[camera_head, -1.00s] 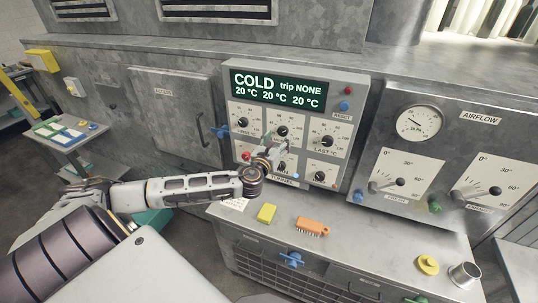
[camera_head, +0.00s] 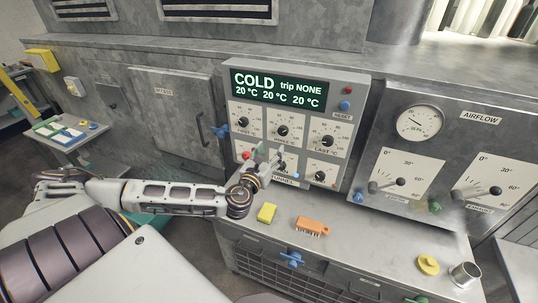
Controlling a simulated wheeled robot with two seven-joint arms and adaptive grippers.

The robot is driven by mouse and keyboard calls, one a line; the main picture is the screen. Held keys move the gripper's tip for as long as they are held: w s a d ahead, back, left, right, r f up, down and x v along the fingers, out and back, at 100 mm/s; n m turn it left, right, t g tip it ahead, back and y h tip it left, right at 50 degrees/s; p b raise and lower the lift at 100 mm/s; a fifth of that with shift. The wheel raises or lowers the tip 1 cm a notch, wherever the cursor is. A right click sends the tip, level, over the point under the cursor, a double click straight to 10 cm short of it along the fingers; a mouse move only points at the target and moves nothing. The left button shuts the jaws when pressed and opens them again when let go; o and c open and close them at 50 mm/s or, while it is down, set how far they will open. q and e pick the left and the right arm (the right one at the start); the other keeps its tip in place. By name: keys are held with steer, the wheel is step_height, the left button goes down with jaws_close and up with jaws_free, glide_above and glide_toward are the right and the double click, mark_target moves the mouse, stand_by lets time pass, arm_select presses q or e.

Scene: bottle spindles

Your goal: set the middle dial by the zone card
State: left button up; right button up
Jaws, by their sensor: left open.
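The middle dial (camera_head: 283,131) is a dark knob on a white scale plate in the upper row of the grey control panel (camera_head: 231,80). It is uncovered. My left gripper (camera_head: 268,156) is open and empty, in front of the panel, below and slightly left of the middle dial in the picture, with its fingers pointing up. It covers part of the lower row of dials. The display (camera_head: 278,88) reads COLD, trip NONE, with 20 °C three times. No zone card shows clearly; my left forearm covers part of the ledge. My right gripper is out of view.
A yellow block (camera_head: 267,213) and an orange brush (camera_head: 312,226) lie on the ledge below the panel. The airflow panel (camera_head: 465,135) stands at right. A yellow knob (camera_head: 428,265) and a metal cup (camera_head: 465,275) sit at the ledge's right end.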

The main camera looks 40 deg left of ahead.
arm_select(q)
steer(key=shift+s+d, duration=0.15)
steer(key=shift+s, duration=0.2)
steer(key=shift+f, duration=0.1)
stand_by(0.5)
